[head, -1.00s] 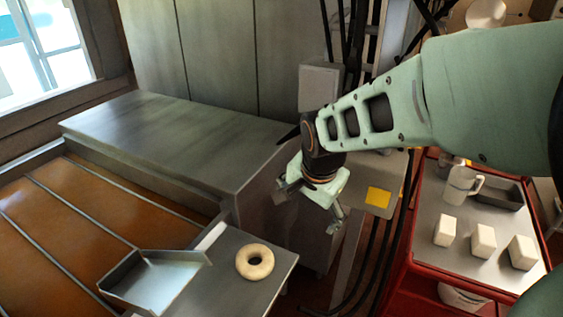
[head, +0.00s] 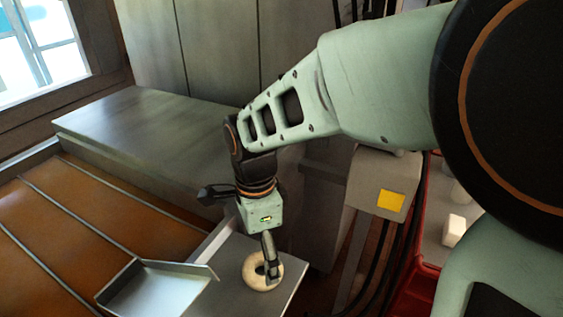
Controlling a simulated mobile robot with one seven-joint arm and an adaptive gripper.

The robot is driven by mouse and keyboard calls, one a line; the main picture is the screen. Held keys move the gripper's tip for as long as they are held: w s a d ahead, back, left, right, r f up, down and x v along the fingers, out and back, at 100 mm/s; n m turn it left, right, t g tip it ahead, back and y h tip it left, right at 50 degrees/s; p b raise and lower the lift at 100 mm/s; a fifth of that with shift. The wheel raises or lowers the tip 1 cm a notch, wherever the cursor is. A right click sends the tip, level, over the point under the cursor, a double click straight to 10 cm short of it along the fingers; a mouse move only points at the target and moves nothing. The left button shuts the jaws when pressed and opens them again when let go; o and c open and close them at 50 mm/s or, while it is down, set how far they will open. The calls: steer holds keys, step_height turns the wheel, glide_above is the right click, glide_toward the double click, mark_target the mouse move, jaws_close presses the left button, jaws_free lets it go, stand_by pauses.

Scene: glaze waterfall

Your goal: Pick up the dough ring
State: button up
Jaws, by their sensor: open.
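The dough ring (head: 251,281) is a pale, round ring lying flat on a small metal shelf (head: 225,299) at the bottom middle of the head view. My gripper (head: 270,274) points down at the ring, with its fingers over the ring's hole and right side. The gripper is open. One finger hides part of the ring, and I cannot tell whether the fingers touch it.
An open metal tray (head: 155,288) stands just left of the ring. Orange-brown panels with metal rails (head: 90,230) lie further left. A grey metal counter (head: 140,130) is behind. A red cart (head: 425,270) with a white block (head: 454,230) is at right.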

step_height(320, 180, down, 5)
steer(key=shift+d+f, duration=0.1)
steer(key=shift+d, duration=0.05)
steer(key=shift+c, duration=0.6)
steer(key=c, duration=1.1)
